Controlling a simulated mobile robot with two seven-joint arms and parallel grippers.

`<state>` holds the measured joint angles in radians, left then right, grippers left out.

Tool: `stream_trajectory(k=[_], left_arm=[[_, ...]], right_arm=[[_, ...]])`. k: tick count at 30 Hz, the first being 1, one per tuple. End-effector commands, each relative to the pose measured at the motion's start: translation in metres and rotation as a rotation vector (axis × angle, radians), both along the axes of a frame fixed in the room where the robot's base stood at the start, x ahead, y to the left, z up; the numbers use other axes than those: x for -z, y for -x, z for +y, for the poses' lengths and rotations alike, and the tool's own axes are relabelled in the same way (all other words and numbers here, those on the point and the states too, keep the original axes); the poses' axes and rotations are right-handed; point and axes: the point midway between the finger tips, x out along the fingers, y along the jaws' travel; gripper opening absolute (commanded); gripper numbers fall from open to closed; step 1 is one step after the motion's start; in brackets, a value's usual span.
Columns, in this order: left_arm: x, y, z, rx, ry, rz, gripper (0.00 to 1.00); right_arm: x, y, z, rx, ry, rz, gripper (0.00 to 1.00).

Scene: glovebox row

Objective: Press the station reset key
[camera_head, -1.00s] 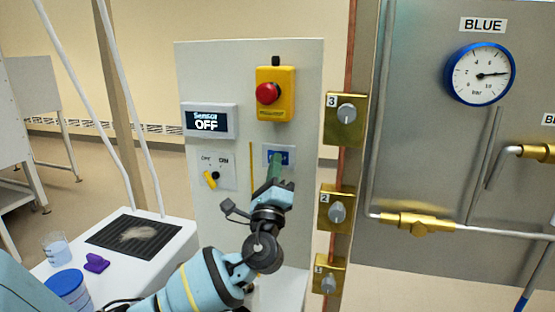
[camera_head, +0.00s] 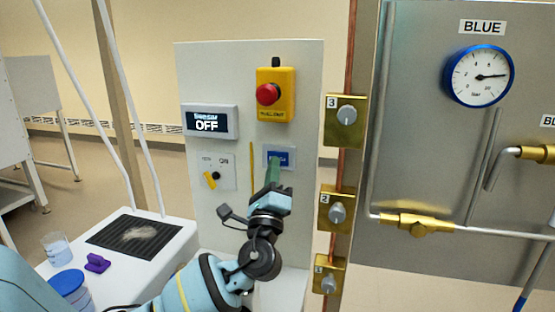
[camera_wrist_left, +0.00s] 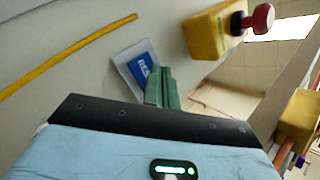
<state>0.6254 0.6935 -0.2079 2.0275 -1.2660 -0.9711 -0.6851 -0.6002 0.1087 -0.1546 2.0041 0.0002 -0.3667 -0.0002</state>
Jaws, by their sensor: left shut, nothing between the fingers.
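The blue reset key (camera_head: 281,158) sits in a pale plate on the white upright panel (camera_head: 225,220). In the left wrist view the key (camera_wrist_left: 143,72) shows the letters "RES", and the rest is hidden behind the fingers. My left gripper (camera_head: 273,168) is shut and empty, with its green fingers pointing at the key from just below and in front. The green fingertips also show in the left wrist view (camera_wrist_left: 160,75), overlapping the key's edge. I cannot tell whether they touch it. My right gripper is not in view.
Above the key is a yellow box (camera_head: 284,88) with a red emergency button (camera_head: 267,94). To the left are a display reading "OFF" (camera_head: 207,122) and a yellow rotary switch (camera_head: 210,180). Brass valve blocks (camera_head: 345,120) line the right edge. A white bench (camera_head: 165,258) stands at lower left.

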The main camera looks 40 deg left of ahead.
Motion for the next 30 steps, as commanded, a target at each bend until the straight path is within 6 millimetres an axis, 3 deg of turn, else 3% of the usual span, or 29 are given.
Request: stream_trajectory(k=[16, 30], left_arm=[[-0.001, 0.039, -0.021, 0.001, 0.001, 0.0, 0.0], [0.0, 0.042, -0.023, -0.001, 0.0, -0.001, 0.0]], right_arm=[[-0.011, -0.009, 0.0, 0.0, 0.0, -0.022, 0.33], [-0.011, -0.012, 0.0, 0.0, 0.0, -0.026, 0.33]])
